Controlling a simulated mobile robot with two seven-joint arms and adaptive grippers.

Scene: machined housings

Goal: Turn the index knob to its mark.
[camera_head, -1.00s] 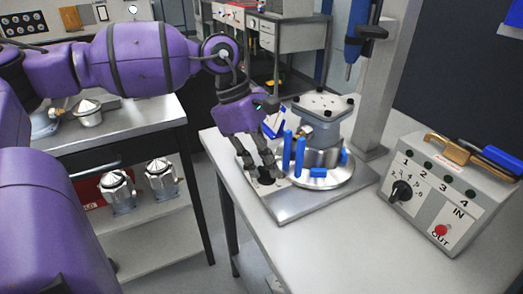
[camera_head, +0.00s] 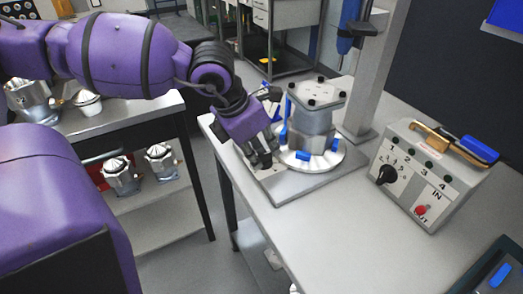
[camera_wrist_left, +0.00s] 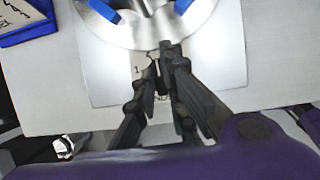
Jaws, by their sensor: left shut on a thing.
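My left gripper (camera_head: 261,163) reaches down to the near left corner of the fixture's base plate (camera_head: 297,188). It is shut on the index knob, which its dark fingers almost wholly hide. In the left wrist view the gripper (camera_wrist_left: 164,62) comes down over a pale label (camera_wrist_left: 143,72) with a "1" and part of a word showing. The knob's pointer and mark cannot be made out. The round fixture table (camera_head: 318,163), with blue clamps and a grey housing (camera_head: 313,118), stands right beside the fingers. My right gripper is not in view.
A grey control box (camera_head: 425,178) with a black dial (camera_head: 386,175) and a red button (camera_head: 420,210) stands on the right of the bench. A column (camera_head: 375,75) rises behind the fixture. The front of the bench (camera_head: 340,235) is clear.

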